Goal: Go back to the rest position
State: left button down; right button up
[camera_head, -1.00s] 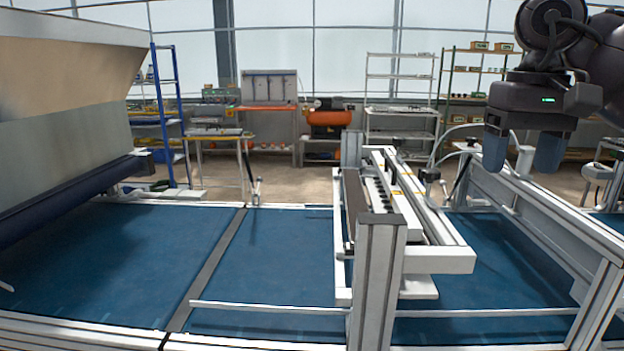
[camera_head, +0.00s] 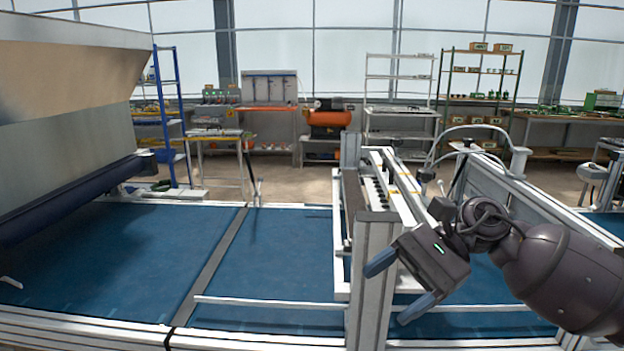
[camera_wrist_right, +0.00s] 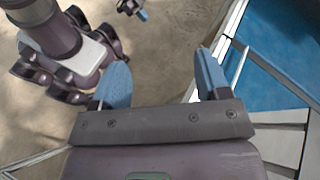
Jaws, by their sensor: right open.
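My right gripper (camera_head: 397,286) is in front of the seeder's white frame, low over the near part of the blue conveyor. Its two blue fingers point left and down and stand apart with nothing between them. In the right wrist view my right gripper (camera_wrist_right: 162,82) is also open and empty, with the floor behind the gap. My left gripper (camera_wrist_right: 140,13) seems to show small at the top of the right wrist view; its jaws are too small to read. It does not show in the head view.
The blue conveyor (camera_head: 130,255) runs across the front. A metal upright (camera_head: 373,275) stands close to the right gripper. The seeder bar (camera_head: 400,190) lies behind it. A large hopper (camera_head: 70,90) stands at the left. Shelves (camera_head: 480,85) line the back wall.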

jog(key=s+d+f+n+t+h+p, duration=0.1)
jog(key=d+f+n+t, duration=0.2)
jog(key=f+n+t, duration=0.85)
jog(key=s+d+f+n+t, duration=0.1)
jog(key=d+f+n+t, duration=0.4)
jog(key=n+t, duration=1)
jog(key=s+d+f+m+g+h, duration=0.4)
jog(key=s+f+m+g+h, duration=0.1)
jog(key=s+f+m, duration=0.3)
jog(key=s+d+f+m+g+h, duration=0.4)
jog(key=s+f+m, duration=0.4)
jog(key=s+f, duration=0.2)
notch_tip(320, 180, down, 2)
jog(key=shift+s+f+m+g+h+p, duration=0.2)
jog(key=shift+m+g+h+p, duration=0.35)
jog(key=shift+h, duration=0.65)
